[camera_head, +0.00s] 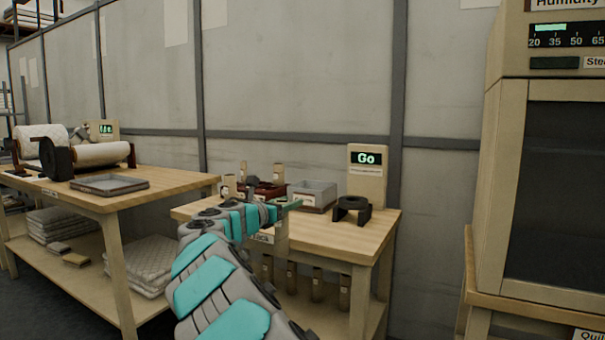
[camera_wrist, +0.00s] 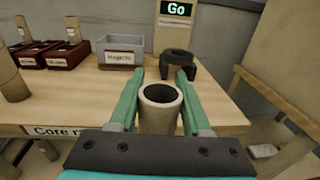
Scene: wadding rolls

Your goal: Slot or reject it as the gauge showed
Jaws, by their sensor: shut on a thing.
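My gripper (camera_wrist: 160,76) is shut on a tan core tube (camera_wrist: 159,122), with one green finger on each side of it. The tube's open, dark end faces up in the wrist view. The gauge display (camera_wrist: 177,18) at the back reads "Go"; it also shows in the head view (camera_head: 367,172). A black ring-shaped block (camera_wrist: 178,62) stands in front of it. A grey bin (camera_wrist: 121,56) labelled "Rejects" is left of the display. Two dark red trays (camera_wrist: 66,60) (camera_wrist: 28,62) are farther left. In the head view my gripper (camera_head: 284,203) is over the bench.
Tan cores (camera_wrist: 72,28) (camera_wrist: 13,86) stand at the trays and left on the bench (camera_head: 345,243). Several tubes (camera_head: 317,285) stand on the shelf below. A second bench (camera_head: 165,182) with rolls is at left. A tall cabinet (camera_head: 555,190) stands at right.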

